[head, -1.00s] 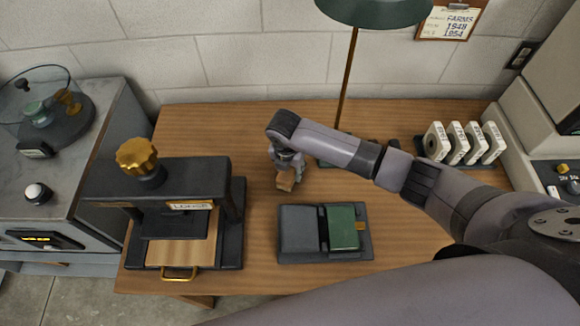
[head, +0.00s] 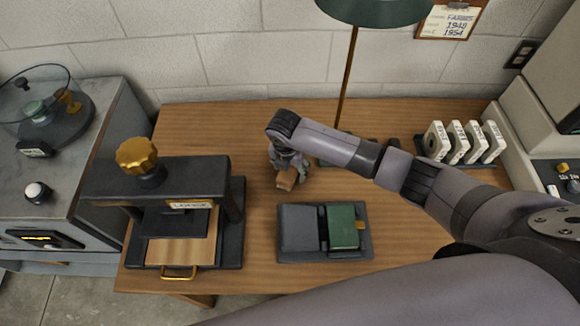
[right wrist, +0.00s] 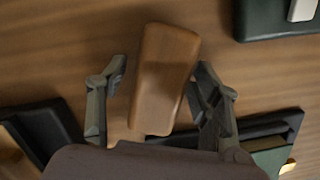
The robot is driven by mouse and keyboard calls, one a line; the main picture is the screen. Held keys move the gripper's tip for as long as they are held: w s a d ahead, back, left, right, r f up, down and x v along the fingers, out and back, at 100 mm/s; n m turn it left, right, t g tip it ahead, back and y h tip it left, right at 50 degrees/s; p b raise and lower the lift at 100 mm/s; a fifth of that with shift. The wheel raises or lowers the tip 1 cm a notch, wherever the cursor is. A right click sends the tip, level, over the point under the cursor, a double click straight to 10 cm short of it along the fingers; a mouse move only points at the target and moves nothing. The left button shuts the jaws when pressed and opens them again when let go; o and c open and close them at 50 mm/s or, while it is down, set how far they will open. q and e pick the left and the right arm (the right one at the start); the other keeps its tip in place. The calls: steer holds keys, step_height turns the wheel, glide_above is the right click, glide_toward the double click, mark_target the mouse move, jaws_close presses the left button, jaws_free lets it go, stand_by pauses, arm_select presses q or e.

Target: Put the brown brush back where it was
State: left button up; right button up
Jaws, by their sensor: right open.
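The brown brush (head: 287,178) is a small wooden block on the table, behind the grey cradle and right of the press. In the right wrist view the brush (right wrist: 165,80) lies slightly tilted between the fingers. My right gripper (head: 288,172) is open, pointing down over the brush, with one finger on each side of it. In the right wrist view the right gripper (right wrist: 160,95) shows gaps beside the brush, narrower on the right. Whether the brush touches the table is hard to tell. My left gripper is not in view.
A black press (head: 232,240) with a gold knob stands at the left. A dark grey cradle (head: 300,232) holding a green book (head: 343,227) lies in front. A lamp (head: 346,90) stands behind my arm. White labelled boxes (head: 465,142) stand in a rack at the right. Table between press and cradle is clear.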

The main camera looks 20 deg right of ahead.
step_height(320, 180, up, 12)
steer(key=s+a, duration=0.1)
steer(key=shift+s+b, duration=0.2)
steer(key=shift+b, duration=0.1)
steer(key=shift+a, duration=0.1)
stand_by(0.4)
